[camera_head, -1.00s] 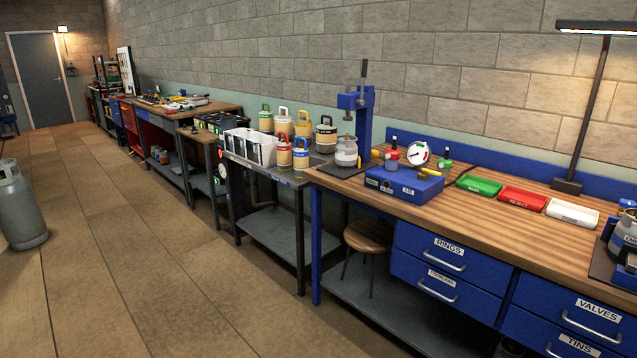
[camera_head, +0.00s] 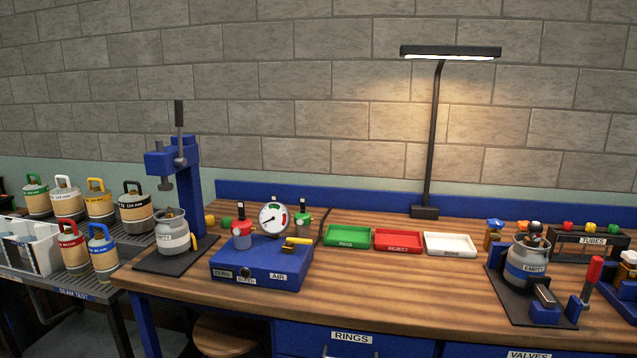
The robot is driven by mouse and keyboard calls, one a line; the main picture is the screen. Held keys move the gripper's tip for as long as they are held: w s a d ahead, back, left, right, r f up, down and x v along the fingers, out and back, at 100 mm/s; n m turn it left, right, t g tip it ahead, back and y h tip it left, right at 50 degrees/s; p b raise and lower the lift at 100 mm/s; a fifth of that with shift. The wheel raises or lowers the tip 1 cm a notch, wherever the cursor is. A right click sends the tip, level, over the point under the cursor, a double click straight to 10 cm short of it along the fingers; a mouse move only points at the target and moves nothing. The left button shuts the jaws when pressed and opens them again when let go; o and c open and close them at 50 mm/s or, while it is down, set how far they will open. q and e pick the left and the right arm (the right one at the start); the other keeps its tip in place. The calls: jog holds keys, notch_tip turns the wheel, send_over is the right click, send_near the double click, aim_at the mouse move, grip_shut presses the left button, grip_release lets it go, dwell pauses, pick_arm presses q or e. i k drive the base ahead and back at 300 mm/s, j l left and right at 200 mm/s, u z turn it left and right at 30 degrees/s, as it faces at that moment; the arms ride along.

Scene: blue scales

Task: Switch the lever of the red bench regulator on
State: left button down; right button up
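A small red regulator (camera_head: 242,236) with a dark upright part on top stands at the left of a blue box (camera_head: 258,266) on the wooden bench. A yellow lever (camera_head: 297,242) lies across the right top of the box. Which part is the red regulator's own lever, and how it is set, is too small to tell. A round white gauge (camera_head: 273,218) stands behind the box's top, with a green fitting (camera_head: 304,221) to its right. Neither of my grippers is in view.
A blue lever press (camera_head: 186,180) with a grey canister (camera_head: 173,236) stands left of the box. Green (camera_head: 347,236), red (camera_head: 398,240) and white (camera_head: 450,244) trays lie to its right. A second canister (camera_head: 527,262) sits in a fixture at right. Bench room before the trays is clear.

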aim_at(242, 228)
jog(key=i+j+z, duration=0.15)
jog(key=j, duration=0.15)
jog(key=i+j+z, duration=0.2)
jog(key=j+z, duration=0.15)
jog(key=j, duration=0.25)
jog(key=i+j+z, duration=0.2)
jog(key=j, duration=0.15)
